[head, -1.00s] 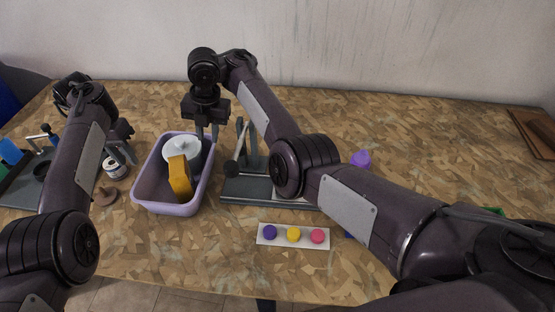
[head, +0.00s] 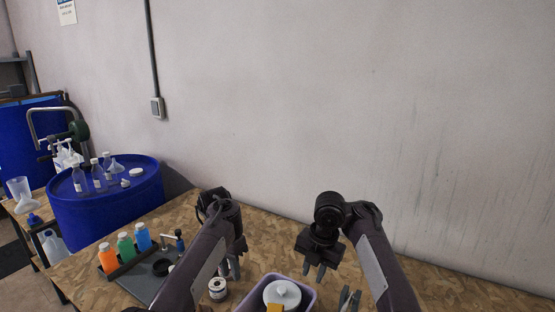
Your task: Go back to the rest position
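My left gripper (head: 230,268) is low over the table, left of the lavender tub (head: 312,296) and close to a small white jar (head: 217,290). Its fingers look apart and hold nothing that I can see. My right gripper (head: 314,271) points down just behind and right of the tub, with a gap between its fingers and nothing in them. A round white-lidded container (head: 282,293) and a yellow piece (head: 275,308) are in the tub. The tub's front is cut off by the lower edge of the view.
Orange, green and blue bottles (head: 126,248) stand in a dark tray at left. A blue drum (head: 108,205) beyond the table carries clear bottles and a funnel. A grey tool (head: 349,300) is right of the tub. The wall (head: 400,130) closes off the back.

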